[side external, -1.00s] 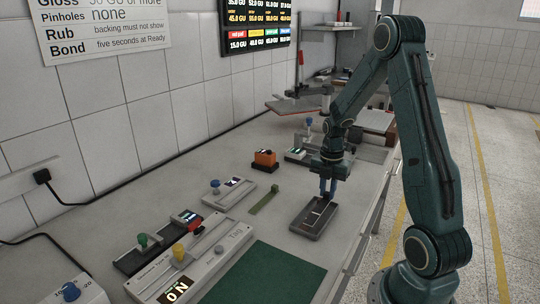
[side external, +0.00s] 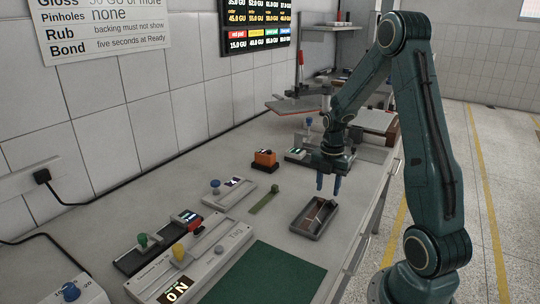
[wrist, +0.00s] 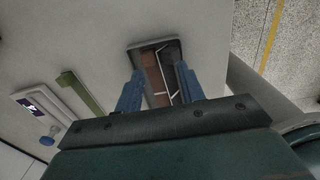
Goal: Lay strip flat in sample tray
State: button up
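The sample tray (side external: 305,231) is a dark, shallow rectangular tray on the bench. It also shows in the wrist view (wrist: 134,50), beyond my fingers. A reddish-brown strip (wrist: 153,73) appears inside it, with thin pale lines beside and across it. I cannot tell whether the strip lies fully flat. My gripper (side external: 329,184) is above the tray's far end, pointing down. Its two blue fingers are spread apart with nothing between them. In the wrist view my gripper (wrist: 160,88) is also open, and the fingers hide parts of the tray's sides.
An olive-green flat bar (side external: 263,203) lies left of the tray. A small device with a blue knob (side external: 229,193) and an orange block (side external: 265,160) stand farther left and back. A green mat (side external: 268,275) is in front. The bench edge runs close on the right.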

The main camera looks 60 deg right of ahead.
notch_tip(320, 180, up, 11)
dwell(0.5)
dwell(0.4)
jog(key=s+a+r+m+t+h, duration=0.1)
jog(key=a+r+m, duration=0.3)
jog(key=a, duration=0.4)
jog(key=s+a+r+m+t, duration=0.1)
jog(key=a+r+m, duration=0.3)
jog(key=a, duration=0.3)
jog(key=s+a+r+m+t+y, duration=0.1)
jog(key=s+a+m+t, duration=0.2)
jog(key=s+a+m, duration=0.6)
jog(key=shift+a+m+t, duration=0.3)
jog(key=shift+a+m, duration=0.2)
jog(key=shift+a, duration=0.75)
jog(key=c, duration=0.3)
jog(key=shift+c, duration=0.2)
